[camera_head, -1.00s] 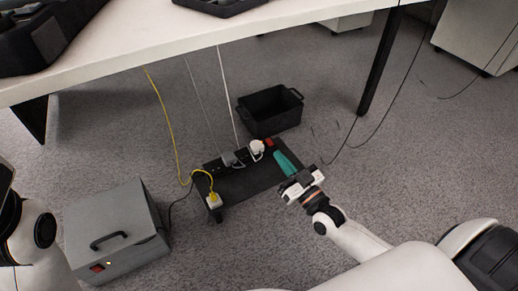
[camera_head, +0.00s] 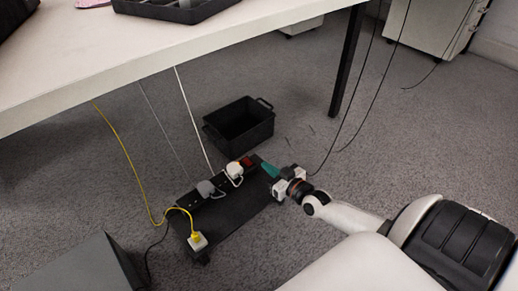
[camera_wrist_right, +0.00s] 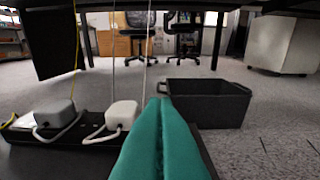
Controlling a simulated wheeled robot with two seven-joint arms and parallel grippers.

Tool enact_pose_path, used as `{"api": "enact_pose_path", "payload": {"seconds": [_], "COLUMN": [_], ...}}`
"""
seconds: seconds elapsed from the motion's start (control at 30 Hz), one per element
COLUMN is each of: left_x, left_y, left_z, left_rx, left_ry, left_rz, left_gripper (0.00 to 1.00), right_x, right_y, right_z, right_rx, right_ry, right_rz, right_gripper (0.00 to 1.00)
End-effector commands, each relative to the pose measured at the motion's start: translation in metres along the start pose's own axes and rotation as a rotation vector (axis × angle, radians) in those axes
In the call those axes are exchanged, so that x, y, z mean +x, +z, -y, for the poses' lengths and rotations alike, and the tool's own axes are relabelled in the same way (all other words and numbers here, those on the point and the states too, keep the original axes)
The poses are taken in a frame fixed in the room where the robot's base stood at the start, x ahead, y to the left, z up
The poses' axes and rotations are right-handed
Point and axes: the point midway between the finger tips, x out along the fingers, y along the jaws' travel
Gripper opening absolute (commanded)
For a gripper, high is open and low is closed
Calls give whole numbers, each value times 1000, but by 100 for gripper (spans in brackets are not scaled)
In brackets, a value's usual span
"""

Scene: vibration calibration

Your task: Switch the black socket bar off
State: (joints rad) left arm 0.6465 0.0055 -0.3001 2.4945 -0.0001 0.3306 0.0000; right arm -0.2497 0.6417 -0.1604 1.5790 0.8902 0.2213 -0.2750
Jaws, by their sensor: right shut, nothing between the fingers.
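The black socket bar (camera_head: 190,200) lies along the far edge of a black board under the table. A red switch (camera_head: 246,161) is at its right end. A white plug (camera_head: 234,171), a grey plug (camera_head: 206,188) and a yellow-corded plug (camera_head: 197,241) sit along it or by it. My right gripper (camera_head: 265,165), with teal fingers, is shut and empty, just right of the red switch; whether it touches the bar is unclear. In the right wrist view the shut fingers (camera_wrist_right: 160,104) point forward and the switch is hidden. My left gripper is out of view.
A black open crate (camera_head: 240,124) stands on the floor behind the bar. The white table (camera_head: 120,62) overhangs from the left, with a black leg (camera_head: 347,62). A grey box (camera_head: 85,268) stands at lower left. Cords hang down to the bar.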

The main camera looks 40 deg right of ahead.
Motion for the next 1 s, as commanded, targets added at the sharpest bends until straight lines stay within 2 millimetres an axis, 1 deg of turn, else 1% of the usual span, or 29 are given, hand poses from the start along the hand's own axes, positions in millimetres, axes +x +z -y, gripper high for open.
{"api": "enact_pose_path", "payload": {"seconds": [0.1, 0.2, 0.4, 0.47, 0.5, 0.6, 0.7, 0.83, 1.0], "left_x": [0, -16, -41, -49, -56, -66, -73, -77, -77], "left_y": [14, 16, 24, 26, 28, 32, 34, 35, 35], "left_z": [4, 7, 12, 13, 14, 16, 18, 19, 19], "left_rx": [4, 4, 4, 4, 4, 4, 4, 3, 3], "left_ry": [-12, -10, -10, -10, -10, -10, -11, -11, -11], "left_rz": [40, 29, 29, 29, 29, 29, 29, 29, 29], "left_gripper": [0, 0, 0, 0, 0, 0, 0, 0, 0], "right_x": [21, 42, 87, 97, 96, 98, 100, 101, 101], "right_y": [-4, -5, -5, -7, -18, -28, -35, -39, -39], "right_z": [0, 0, 0, 0, 0, 0, 0, 0, 0], "right_rx": [0, 2, 2, 1, 1, -2, 0, -1, -1], "right_ry": [0, -1, -1, 0, 1, 1, 1, 1, 1], "right_rz": [6, 8, 7, 5, 0, 0, 1, 1, 1], "right_gripper": [0, 0, 0, 0, 0, 0, 0, 0, 0]}}
